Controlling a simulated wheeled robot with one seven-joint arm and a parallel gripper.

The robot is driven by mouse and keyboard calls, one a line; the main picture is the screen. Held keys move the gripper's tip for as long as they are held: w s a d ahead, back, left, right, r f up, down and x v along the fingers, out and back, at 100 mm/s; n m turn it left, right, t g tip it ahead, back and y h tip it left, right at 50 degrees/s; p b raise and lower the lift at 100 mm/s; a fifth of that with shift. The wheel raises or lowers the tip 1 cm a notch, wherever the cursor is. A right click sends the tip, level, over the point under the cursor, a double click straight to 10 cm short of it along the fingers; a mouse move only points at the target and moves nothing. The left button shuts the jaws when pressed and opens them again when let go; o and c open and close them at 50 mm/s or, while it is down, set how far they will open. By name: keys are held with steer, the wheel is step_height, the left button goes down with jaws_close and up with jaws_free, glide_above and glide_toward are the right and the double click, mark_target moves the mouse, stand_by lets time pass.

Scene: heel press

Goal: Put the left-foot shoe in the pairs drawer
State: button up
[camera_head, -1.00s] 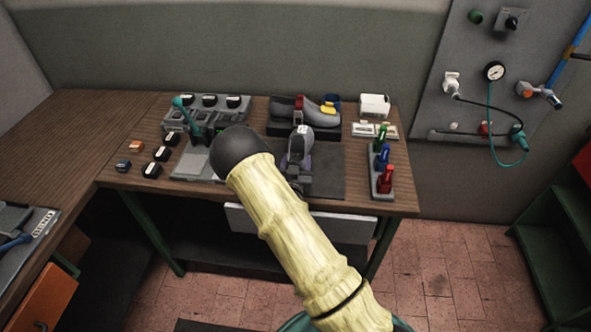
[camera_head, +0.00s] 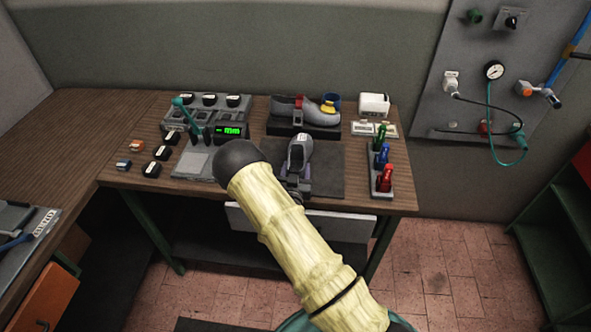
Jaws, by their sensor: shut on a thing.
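A grey shoe (camera_head: 301,152) with a small white tag at its far end is over the dark mat (camera_head: 328,172) in the middle of the bench. My gripper (camera_head: 296,183) is at the shoe's near end, shut on it. My pale yellow arm with its black ball joint hides part of the mat and bench. I cannot tell whether the shoe touches the mat. A pale drawer front (camera_head: 330,225) shows under the bench's front edge, partly behind my arm. No label on it is readable.
A lever console (camera_head: 199,134) with a green display (camera_head: 231,131) is left. A rack of coloured handles (camera_head: 386,179) is right. An orange front (camera_head: 45,297) is lower left.

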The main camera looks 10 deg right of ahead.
steer(key=o, duration=0.8)
steer(key=shift+f, duration=0.15)
steer(key=o, duration=0.4)
steer(key=shift+r, duration=0.25)
steer(key=shift+s+a+f, duration=0.1)
steer(key=shift+s+f, duration=0.05)
steer(key=shift+s, duration=0.2)
steer(key=b+v, duration=0.3)
steer(key=v, duration=0.8)
steer(key=shift+s+b, duration=0.15)
steer(key=shift+b, duration=0.2)
